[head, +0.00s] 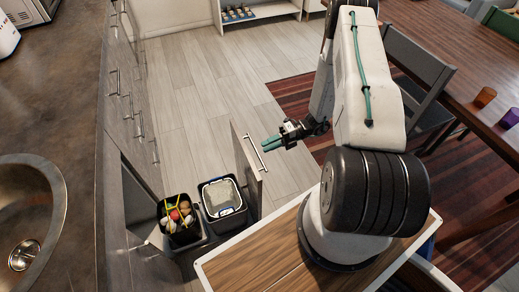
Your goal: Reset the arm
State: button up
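My gripper (272,143) is at the end of my arm (365,85), which rises from my wood-topped base and bends over to the middle of the picture. Its teal fingertips point left, toward the upper edge of a pulled-out cabinet front (247,165) with a metal bar handle. The fingertips look close to the handle (256,152), but I cannot tell whether they touch it. Nothing shows held between the fingers. They are small and seen from the side, so I cannot tell whether they are open or shut.
Behind the cabinet front stand a bin of food scraps (178,217) and a grey-lined bin (222,197). A counter (70,85) with a sink (28,215) runs along the left. A dining table (450,45) and chair (415,75) stand right. Open floor (190,85) lies beyond.

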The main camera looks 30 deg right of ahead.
jog(key=shift+v, duration=1.2)
